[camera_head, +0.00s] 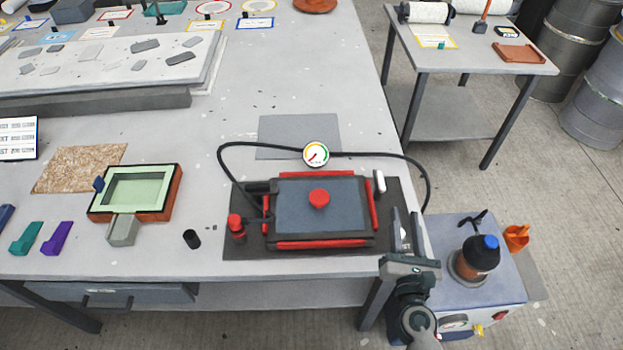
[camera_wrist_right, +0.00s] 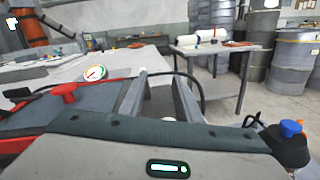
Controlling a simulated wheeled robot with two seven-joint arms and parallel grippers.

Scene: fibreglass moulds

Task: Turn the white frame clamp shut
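A white clamp handle (camera_head: 379,181) stands at the far right corner of a dark framed plate (camera_head: 337,217) with red bars along its edges. A red knob (camera_head: 319,198) sits on the plate and also shows in the right wrist view (camera_wrist_right: 65,91). My right gripper (camera_head: 407,225) is open beside the plate's right side, a little nearer than the white clamp, its fingers pointing away from me. In the right wrist view its two fingers (camera_wrist_right: 161,97) are apart, with a small pale bit low between them that I cannot identify. My left gripper is not in view.
A gauge (camera_head: 316,154) with black hoses stands behind the plate. A red-capped fitting (camera_head: 236,226) is at its left. A green-lined mould (camera_head: 137,187) lies further left.

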